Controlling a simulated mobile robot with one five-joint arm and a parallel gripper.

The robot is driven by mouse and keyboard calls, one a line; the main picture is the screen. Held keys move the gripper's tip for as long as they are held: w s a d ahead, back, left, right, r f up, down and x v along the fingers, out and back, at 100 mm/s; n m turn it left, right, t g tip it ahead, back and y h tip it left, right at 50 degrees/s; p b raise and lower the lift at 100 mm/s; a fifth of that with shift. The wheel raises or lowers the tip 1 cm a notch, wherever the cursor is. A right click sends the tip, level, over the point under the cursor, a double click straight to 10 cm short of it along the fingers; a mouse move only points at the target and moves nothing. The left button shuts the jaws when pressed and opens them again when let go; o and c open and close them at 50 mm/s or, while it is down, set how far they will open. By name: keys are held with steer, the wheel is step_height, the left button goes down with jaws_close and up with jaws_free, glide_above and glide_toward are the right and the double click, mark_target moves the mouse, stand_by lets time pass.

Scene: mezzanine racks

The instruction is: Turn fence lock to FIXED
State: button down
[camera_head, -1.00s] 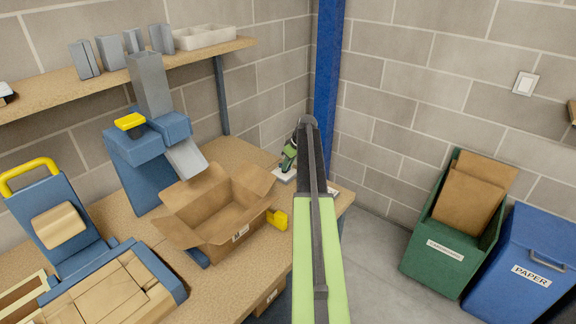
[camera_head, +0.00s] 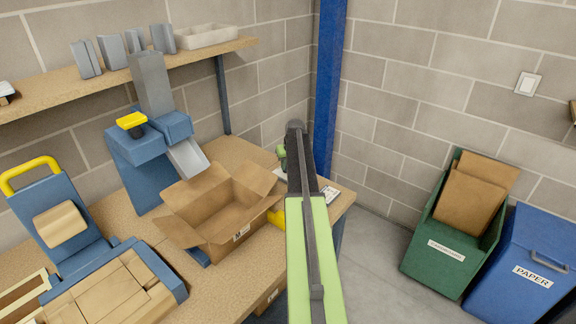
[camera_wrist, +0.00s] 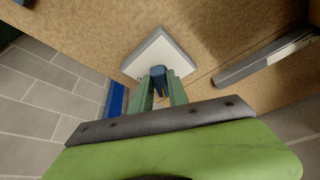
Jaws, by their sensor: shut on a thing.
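A small blue knob (camera_wrist: 158,74) stands on a white plate (camera_wrist: 143,62) on the wooden bench top in the wrist view. My gripper (camera_wrist: 161,84) has its two green fingers on either side of the knob and is shut on it. A thin yellow mark shows on the knob between the fingers. No FIXED lettering can be read. In the head view my arm covers most of this spot. Only a bit of green and part of the white plate (camera_head: 284,178) show left of the arm.
An open cardboard box (camera_head: 222,212) stands left of my arm, with a yellow block (camera_head: 275,217) beside it. A blue post (camera_head: 328,90) rises behind the bench corner. A grey bar (camera_wrist: 262,61) lies right of the plate. Green (camera_head: 446,250) and blue bins (camera_head: 525,275) stand right.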

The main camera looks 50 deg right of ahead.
steer(key=m, duration=0.1)
steer(key=m+g+h, duration=0.1)
steer(key=m, duration=0.3)
steer(key=shift+w+a+g+h, duration=0.3)
steer(key=shift+w+a, duration=0.05)
steer(key=shift+a, duration=0.05)
steer(key=m, duration=0.2)
steer(key=m+g, duration=0.1)
steer(key=m, duration=0.1)
steer(key=m+g, duration=0.1)
steer(key=m, duration=0.1)
steer(key=shift+w+a+m+h, duration=0.15)
steer(key=shift+w+m+h, duration=0.25)
steer(key=c, duration=1.3)
jaws_free()
steer(key=shift+r, duration=0.1)
steer(key=p+v, duration=1.6)
steer(key=v, duration=0.1)
steer(key=shift+w+a+r, duration=0.1)
steer(key=shift+w, duration=0.1)
